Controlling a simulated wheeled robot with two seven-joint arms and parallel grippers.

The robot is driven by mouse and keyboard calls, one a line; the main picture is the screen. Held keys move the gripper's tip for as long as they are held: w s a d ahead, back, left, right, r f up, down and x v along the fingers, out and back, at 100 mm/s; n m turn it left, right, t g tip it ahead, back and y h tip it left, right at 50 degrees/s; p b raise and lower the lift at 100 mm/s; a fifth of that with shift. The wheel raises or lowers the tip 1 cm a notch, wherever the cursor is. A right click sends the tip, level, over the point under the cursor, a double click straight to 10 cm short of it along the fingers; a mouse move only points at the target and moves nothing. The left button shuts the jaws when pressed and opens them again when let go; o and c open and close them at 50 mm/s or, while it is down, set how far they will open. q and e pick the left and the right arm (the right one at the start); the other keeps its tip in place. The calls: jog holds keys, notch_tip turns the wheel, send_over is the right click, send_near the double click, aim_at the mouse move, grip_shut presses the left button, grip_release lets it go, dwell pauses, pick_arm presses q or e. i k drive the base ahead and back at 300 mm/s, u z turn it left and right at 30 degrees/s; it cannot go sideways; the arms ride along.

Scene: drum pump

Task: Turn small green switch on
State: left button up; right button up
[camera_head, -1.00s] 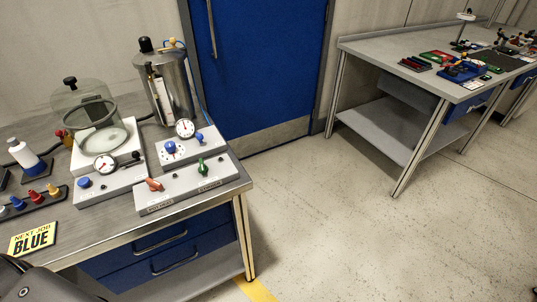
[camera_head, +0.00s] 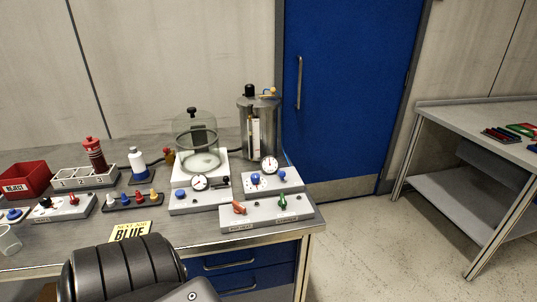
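The small green switch (camera_head: 282,203) stands on the right part of a grey control box (camera_head: 262,217) near the bench's front right corner. A red-orange switch (camera_head: 239,208) sits on the same box to its left, with a small dark button between them. Labels on the box front are too small to read surely. A dark part of my own arm fills the bottom left of the view, in front of the bench. No gripper fingers show, and nothing of mine touches the green switch.
Behind the box stand a gauge box with a blue knob (camera_head: 255,180), a glass bell jar (camera_head: 197,141) and a steel cylinder (camera_head: 259,125). Open floor lies right, before another table (camera_head: 477,140).

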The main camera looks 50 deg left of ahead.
aim_at(283, 203)
jog(key=u, duration=0.05)
jog(key=k, duration=0.8)
jog(key=u, duration=2.05)
jog(key=i, duration=0.5)
jog(key=u, duration=0.05)
